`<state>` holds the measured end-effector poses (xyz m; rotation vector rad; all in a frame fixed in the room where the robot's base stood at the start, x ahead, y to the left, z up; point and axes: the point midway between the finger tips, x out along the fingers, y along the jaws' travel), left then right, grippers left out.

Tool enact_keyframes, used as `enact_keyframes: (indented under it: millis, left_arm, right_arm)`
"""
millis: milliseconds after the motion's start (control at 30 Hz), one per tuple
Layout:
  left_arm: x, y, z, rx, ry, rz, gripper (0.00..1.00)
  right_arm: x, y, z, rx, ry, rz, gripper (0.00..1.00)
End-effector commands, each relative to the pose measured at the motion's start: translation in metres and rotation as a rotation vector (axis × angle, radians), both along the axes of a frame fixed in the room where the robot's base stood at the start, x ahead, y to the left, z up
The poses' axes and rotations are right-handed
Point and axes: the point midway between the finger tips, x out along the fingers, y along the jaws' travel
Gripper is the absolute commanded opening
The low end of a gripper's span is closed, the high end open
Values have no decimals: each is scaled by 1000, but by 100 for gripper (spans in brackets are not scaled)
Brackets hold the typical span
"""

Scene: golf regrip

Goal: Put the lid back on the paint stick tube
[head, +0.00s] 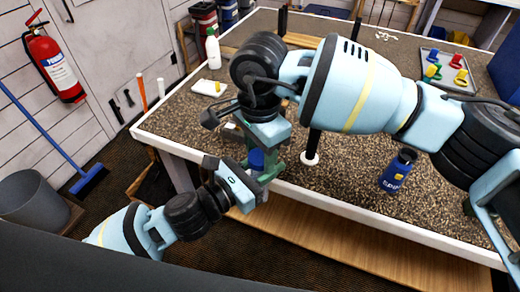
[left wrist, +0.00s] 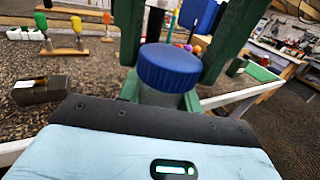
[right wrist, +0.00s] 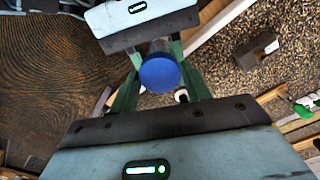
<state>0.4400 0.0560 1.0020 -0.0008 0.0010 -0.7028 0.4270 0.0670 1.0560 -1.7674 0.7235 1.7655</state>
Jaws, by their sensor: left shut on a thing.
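The paint stick tube (left wrist: 162,97) is a grey cylinder with a round blue lid (left wrist: 168,68) at its top end. The lid looks seated on the tube, but how tightly I cannot tell. My left gripper (head: 262,181) is shut on the tube near the table's front edge. My right gripper (right wrist: 160,85) is above it, its green fingers spread on either side of the lid. Whether they touch the lid I cannot tell. In the head view the lid (head: 256,159) shows just above my left gripper, and my right arm hides part of the table.
A dark blue can (head: 398,170) stands at the table's front right. A tray (head: 447,70) with colored pieces is at the back right. A white bottle (head: 213,48) stands at the back left. The speckled tabletop (head: 340,178) between is mostly clear.

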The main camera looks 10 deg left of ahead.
Motion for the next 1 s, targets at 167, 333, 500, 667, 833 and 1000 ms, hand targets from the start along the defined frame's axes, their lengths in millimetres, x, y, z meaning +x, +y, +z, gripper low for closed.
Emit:
enact_keyframes:
  millis: [167, 333, 500, 667, 833, 1000]
  left_arm:
    - [0, 0, 0, -1, -1, 0, 0]
    - [0, 0, 0, -1, -1, 0, 0]
    - [0, 0, 0, -1, -1, 0, 0]
    - [0, 0, 0, -1, -1, 0, 0]
    - [0, 0, 0, -1, -1, 0, 0]
    - [0, 0, 0, -1, -1, 0, 0]
  right_arm:
    - [0, 0, 0, 0, 0, 1, 67]
    - [0, 0, 0, 0, 0, 2, 67]
    - [0, 0, 6, 1, -1, 2, 67]
    - [0, 0, 28, 1, -4, 2, 67]
    - [1, 0, 63, 0, -4, 1, 67]
    - [1, 0, 94, 0, -3, 1, 67]
